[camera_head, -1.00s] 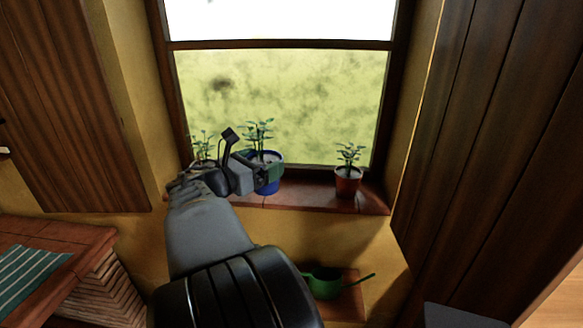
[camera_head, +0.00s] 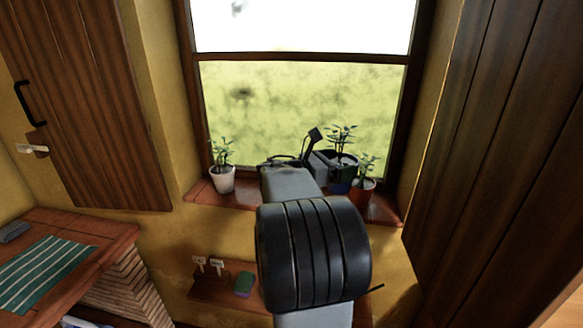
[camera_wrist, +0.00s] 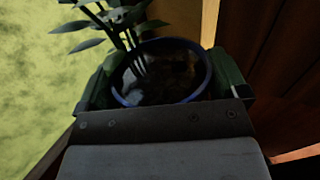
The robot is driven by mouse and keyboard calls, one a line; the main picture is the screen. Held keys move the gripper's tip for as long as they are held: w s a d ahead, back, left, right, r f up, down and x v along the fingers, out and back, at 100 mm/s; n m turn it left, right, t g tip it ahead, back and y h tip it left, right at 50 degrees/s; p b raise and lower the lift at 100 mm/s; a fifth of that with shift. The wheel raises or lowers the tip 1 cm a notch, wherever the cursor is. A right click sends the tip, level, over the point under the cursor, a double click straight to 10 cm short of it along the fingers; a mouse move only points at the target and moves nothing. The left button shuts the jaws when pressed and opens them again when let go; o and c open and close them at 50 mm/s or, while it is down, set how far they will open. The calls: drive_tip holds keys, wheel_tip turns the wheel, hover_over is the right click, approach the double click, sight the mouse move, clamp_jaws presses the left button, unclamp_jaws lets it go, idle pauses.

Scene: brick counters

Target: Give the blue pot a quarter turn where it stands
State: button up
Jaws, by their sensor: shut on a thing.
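The blue pot (camera_head: 340,186) holds a leafy plant and is at the right part of the window sill (camera_head: 238,202), close beside the red pot. In the wrist view I see its blue rim and dark soil (camera_wrist: 165,75) from above, with the plant at the upper left. My gripper (camera_head: 338,170) is shut on the blue pot, with one green-padded finger on each side of it in the wrist view (camera_wrist: 168,82). My arm and gripper hide part of the pot, and I cannot tell whether its base touches the sill.
The red pot (camera_head: 361,190) stands just right of the blue pot; whether they touch is unclear. A white pot (camera_head: 222,180) stands at the sill's left end. A wooden shutter (camera_head: 490,130) bounds the right. A low shelf (camera_head: 210,288) holds a green sponge-like block (camera_head: 244,284).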

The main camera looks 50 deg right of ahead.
drive_tip(key=shift+w+d+f+n+t+h+b, duration=0.2)
drive_tip(key=shift+w+f+n+t+b, duration=0.3)
drive_tip(key=shift+w+f+n+t, duration=1.55)
drive_tip(key=shift+w+d+f+n+t+h+b, duration=0.2)
drive_tip(key=shift+w+f+n+t+b, duration=0.45)
drive_tip(key=shift+w+f+t, duration=2.65)
drive_tip(key=shift+w+d+f+n+t+h+b, duration=0.3)
drive_tip(key=shift+w+f+n+t, duration=1)
drive_tip(key=shift+w, duration=3)
drive_tip(key=shift+a+r+g, duration=0.1)
drive_tip(key=shift+r+g, duration=0.1)
drive_tip(key=shift+g, duration=0.05)
drive_tip(key=o, duration=1)
drive_tip(key=shift+o, duration=0.2)
drive_tip(key=shift+f, duration=0.1)
drive_tip(key=shift+a, duration=0.15)
